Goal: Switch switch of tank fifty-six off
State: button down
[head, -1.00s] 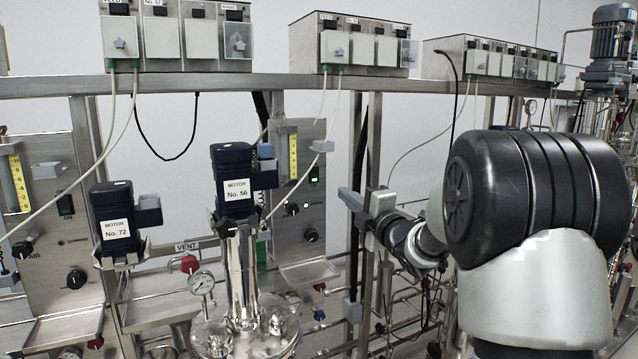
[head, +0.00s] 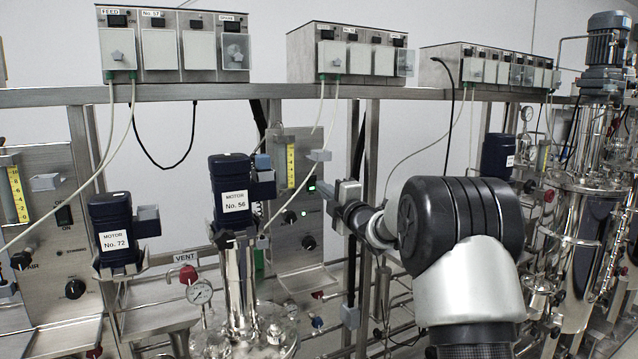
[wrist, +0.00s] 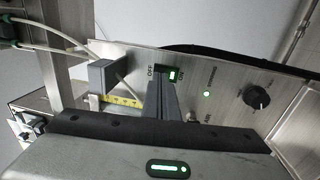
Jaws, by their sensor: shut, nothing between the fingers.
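The motor marked No. 56 (head: 231,172) stands upright on a shiny metal tank (head: 240,285) left of centre in the head view. The steel control panel (head: 292,220) behind it bears a small green-lit switch (head: 312,184). In the wrist view the switch (wrist: 174,74) sits between OFF and ON lettering and glows green. My gripper (head: 320,188) is shut and empty, with its tips just at the switch from the right. In the wrist view the fingertips (wrist: 162,84) are right at the switch and partly cover it; contact cannot be told.
Black knobs (head: 308,242) sit lower on the panel. A yellow-scaled flow meter (head: 290,167) is at its upper left. A motor marked No. 72 (head: 113,233) stands further left. A steel upright (head: 366,165) rises beside my arm. A hose hangs in front of the panel.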

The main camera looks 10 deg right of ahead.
aim_at(312, 184)
jog(key=shift+x, duration=1.35)
